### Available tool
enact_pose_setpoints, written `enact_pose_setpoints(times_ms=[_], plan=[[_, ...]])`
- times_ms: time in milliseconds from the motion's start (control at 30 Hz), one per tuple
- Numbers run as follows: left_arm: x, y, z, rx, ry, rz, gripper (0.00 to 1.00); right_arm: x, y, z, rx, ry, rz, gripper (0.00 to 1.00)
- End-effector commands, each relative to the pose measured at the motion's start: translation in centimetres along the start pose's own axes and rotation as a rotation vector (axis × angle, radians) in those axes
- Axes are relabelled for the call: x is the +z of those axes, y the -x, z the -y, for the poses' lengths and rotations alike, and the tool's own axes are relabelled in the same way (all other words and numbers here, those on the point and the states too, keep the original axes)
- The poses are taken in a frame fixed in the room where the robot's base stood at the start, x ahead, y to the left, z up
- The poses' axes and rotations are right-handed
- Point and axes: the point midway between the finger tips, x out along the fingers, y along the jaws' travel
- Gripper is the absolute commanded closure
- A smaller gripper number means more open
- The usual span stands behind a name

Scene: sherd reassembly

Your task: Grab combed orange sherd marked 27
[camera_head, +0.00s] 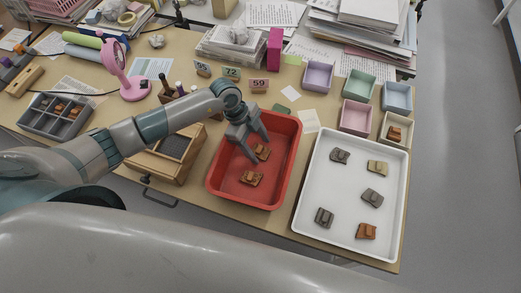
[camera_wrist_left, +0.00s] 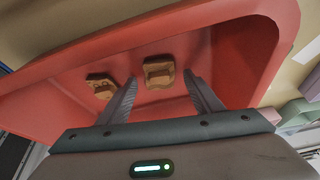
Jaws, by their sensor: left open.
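Two orange-brown sherds lie in the red tray (camera_head: 221,188). The upper sherd (camera_head: 262,152) is close to my left gripper (camera_head: 260,150), and the lower sherd (camera_head: 251,179) lies nearer the tray's front. In the left wrist view one sherd (camera_wrist_left: 159,71) appears between the open fingertips (camera_wrist_left: 161,78), with no visible grip on it. The other sherd (camera_wrist_left: 101,86) is just left of the fingers. I cannot read the number 27 on any sherd or make out combing clearly. My right gripper is not in view.
A white tray (camera_head: 345,199) on the right holds several grey, yellowish and orange sherds. Small coloured bins (camera_head: 357,116) stand behind it, one with an orange sherd (camera_head: 394,133). Number cards (camera_head: 231,73) stand behind the red tray. A wooden box (camera_head: 165,165) is on its left.

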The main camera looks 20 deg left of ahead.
Motion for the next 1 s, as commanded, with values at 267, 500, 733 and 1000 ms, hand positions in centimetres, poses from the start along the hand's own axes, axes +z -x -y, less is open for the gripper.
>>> enact_pose_setpoints(times_ms=[267, 500, 733, 1000], plan=[[0.0, 0.0, 0.0, 0.0, 0.0, 0.0, 0.62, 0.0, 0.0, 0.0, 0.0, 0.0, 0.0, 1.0], [0.0, 0.0, 0.0, 0.0, 0.0, 0.0, 0.86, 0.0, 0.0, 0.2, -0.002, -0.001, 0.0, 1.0], [0.0, 0.1, 0.0, -0.001, 0.0, 0.0, 0.86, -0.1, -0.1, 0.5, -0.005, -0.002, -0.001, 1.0], [-0.8, 1.9, 0.1, -0.003, -0.002, 0.0, 0.86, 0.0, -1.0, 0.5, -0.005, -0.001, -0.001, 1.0]])
